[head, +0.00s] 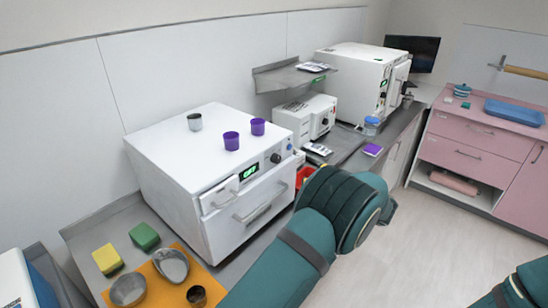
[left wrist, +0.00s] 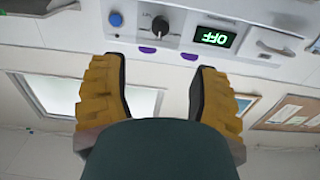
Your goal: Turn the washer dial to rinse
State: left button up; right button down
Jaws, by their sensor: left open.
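The washer (head: 165,160) is a large white box on the counter, with a lit green "OFF" display (head: 249,171). Its dark dial (head: 276,158) sits right of the display, beside a blue button. In the upside-down left wrist view, the dial (left wrist: 160,26) shows above the gap between the fingers, near the display (left wrist: 212,37) and blue button (left wrist: 116,19). The dial's lettering is too small to read. My left gripper (left wrist: 156,70) is open and empty, apart from the dial. In the head view my left forearm and wrist hide its fingers. My right gripper is out of view.
Two purple cups (head: 231,141) and a metal cup (head: 194,122) stand on the washer. A smaller white device (head: 305,118) stands behind it. Sponges (head: 144,236) and metal bowls (head: 128,290) lie at the front left. Pink cabinets (head: 480,140) are at the right; the floor between is clear.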

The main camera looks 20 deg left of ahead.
aim_at(279, 159)
pick_arm(q)
jog(key=p+x, duration=0.1)
jog(key=x, duration=1.2)
jog(key=shift+a, duration=0.25)
grip_shut()
